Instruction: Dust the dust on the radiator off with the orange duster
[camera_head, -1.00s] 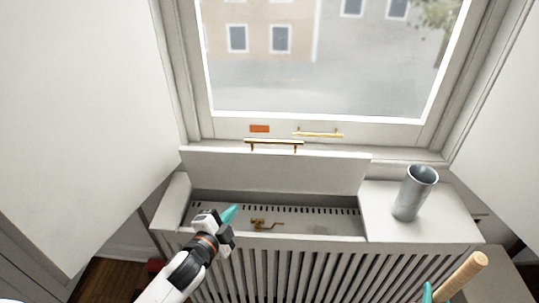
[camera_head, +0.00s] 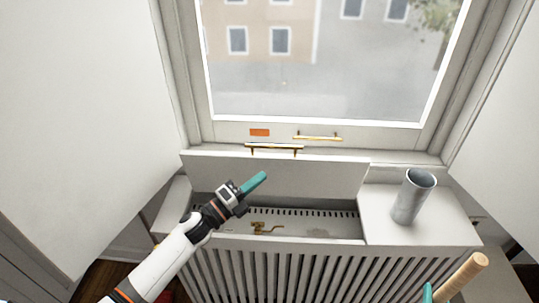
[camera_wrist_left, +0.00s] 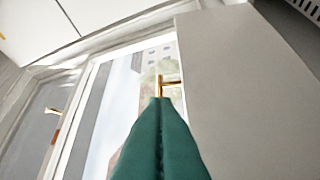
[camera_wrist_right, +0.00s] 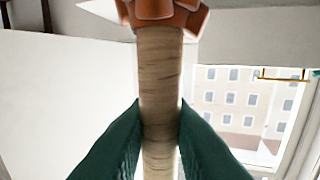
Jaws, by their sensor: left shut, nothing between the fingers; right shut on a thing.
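My left gripper (camera_head: 252,184) is shut and empty, in front of the raised white lid (camera_head: 330,176) of the radiator cover. In the left wrist view its teal fingers (camera_wrist_left: 160,125) are pressed together. My right gripper (camera_head: 428,292) is at the lower right of the head view. It is shut on the duster's wooden handle (camera_wrist_right: 158,85); the handle also shows in the head view (camera_head: 465,272). The orange part of the duster (camera_wrist_right: 160,14) shows at the top of the right wrist view. The radiator cover (camera_head: 300,275) has an open top with a slotted grille inside. Patches on the grille may be dust.
A grey metal cup (camera_head: 414,196) stands on the cover's right top (camera_head: 450,215). A brass fitting (camera_head: 265,228) lies inside the opening. A brass handle (camera_head: 273,147) is on the lid's upper edge. The window (camera_head: 320,60) is behind.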

